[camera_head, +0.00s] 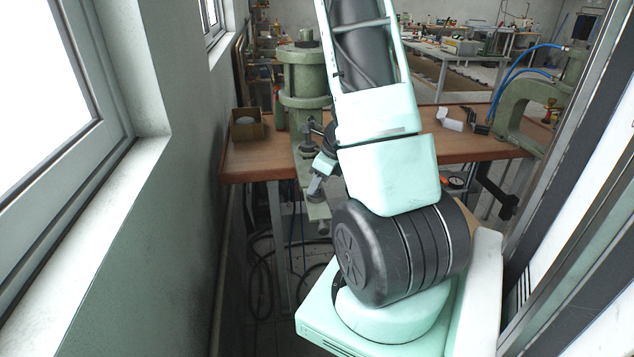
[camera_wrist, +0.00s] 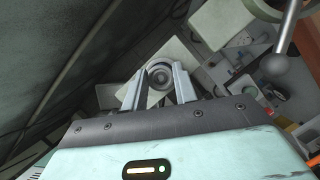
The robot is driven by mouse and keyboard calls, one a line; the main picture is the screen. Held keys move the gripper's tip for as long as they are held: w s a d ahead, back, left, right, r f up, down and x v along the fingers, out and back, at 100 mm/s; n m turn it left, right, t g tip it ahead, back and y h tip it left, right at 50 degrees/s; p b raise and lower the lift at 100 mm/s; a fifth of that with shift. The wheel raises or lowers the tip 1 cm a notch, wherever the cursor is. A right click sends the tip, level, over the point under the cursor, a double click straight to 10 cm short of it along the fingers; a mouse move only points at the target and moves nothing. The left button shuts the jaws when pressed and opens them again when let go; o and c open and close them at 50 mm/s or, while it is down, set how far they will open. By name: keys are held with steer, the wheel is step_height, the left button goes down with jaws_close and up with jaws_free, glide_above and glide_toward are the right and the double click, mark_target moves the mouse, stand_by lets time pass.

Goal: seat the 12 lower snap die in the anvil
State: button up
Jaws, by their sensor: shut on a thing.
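In the wrist view, my gripper (camera_wrist: 159,72) has its two grey fingers on either side of a small round metal die (camera_wrist: 160,77) with concentric rings. The fingers are shut on it, and it faces the camera. A pale square-edged surface shows behind the die; whether the die touches it, I cannot tell. In the head view, a pale green press (camera_head: 304,75) stands at the bench, left of my arm. My arm hides part of it, and I cannot make out the anvil or the die there.
The wooden bench (camera_head: 250,165) carries an open cardboard box (camera_head: 247,133) at the left. A second green press (camera_head: 520,105) with blue hoses stands at the right. A ball-ended lever (camera_wrist: 274,64) is right of my gripper in the wrist view. A wall and windows close off the left.

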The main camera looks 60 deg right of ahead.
steer(key=shift+f+b, duration=0.4)
steer(key=shift+f, duration=0.1)
steer(key=o, duration=1.1)
steer(key=shift+r, duration=0.1)
steer(key=shift+o, duration=0.2)
steer(key=shift+r, duration=0.1)
steer(key=p+v, duration=0.3)
steer(key=v, duration=1.4)
steer(key=shift+p, duration=0.35)
steer(key=shift+a+r, duration=0.1)
